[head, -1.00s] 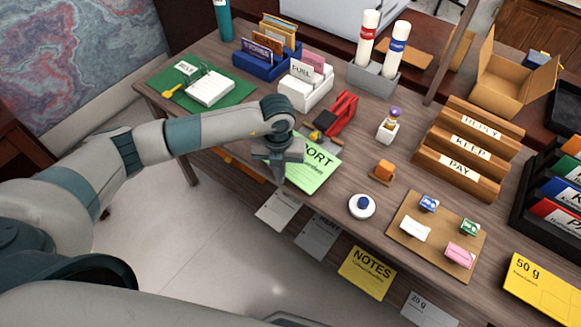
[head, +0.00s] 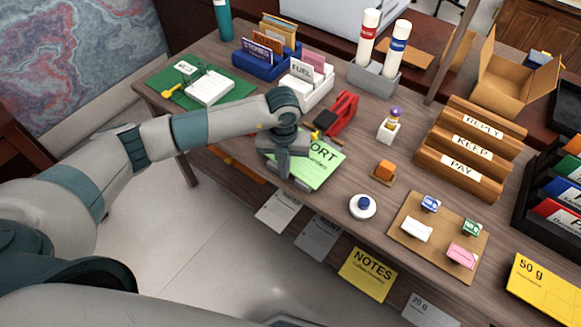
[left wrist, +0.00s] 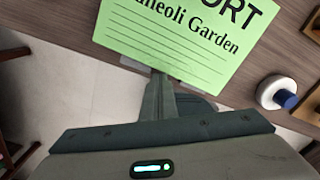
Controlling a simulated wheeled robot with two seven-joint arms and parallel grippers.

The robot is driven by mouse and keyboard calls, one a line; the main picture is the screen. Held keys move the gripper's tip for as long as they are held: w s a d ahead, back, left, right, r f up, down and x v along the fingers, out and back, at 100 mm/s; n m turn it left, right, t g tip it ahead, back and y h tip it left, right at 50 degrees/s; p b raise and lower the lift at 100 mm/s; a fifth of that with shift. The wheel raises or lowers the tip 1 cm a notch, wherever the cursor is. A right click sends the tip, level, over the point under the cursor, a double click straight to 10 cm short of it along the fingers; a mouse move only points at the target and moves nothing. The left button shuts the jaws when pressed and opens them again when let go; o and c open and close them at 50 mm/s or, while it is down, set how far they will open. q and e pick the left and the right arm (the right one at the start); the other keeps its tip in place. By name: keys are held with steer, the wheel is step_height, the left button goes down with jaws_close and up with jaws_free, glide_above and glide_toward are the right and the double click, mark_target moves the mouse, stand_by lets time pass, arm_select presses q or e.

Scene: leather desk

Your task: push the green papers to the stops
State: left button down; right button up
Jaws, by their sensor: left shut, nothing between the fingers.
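The green papers (head: 318,165) lie on the wooden desk near its front edge, with "PORT" lettering showing. My left arm hides their left part in the head view. In the left wrist view the green papers (left wrist: 185,35) fill the top middle, with "Garden" printed on them. My left gripper (head: 285,180) is shut and empty. It is at the near left edge of the papers, and its fingers (left wrist: 158,85) meet or nearly meet that edge in the left wrist view. I cannot make out the stops for certain. My right gripper is not in view.
A red stapler-like object (head: 343,112) and a white rack (head: 318,95) stand behind the papers. A small orange block (head: 385,168) and a white round dish (head: 363,207) are to the right. Several sheets, one marked NOTES (head: 367,274), hang below the desk's front edge.

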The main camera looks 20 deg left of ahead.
arm_select(q)
steer(key=shift+w+d+b, duration=0.25)
steer(key=shift+w+b, duration=0.2)
steer(key=shift+w, duration=0.35)
steer(key=shift+s+a+p, duration=0.25)
steer(key=shift+s+p, duration=0.05)
steer(key=shift+s, duration=0.4)
stand_by(0.4)
step_height(320, 180, up, 7)
steer(key=p, duration=0.4)
stand_by(1.0)
stand_by(0.5)
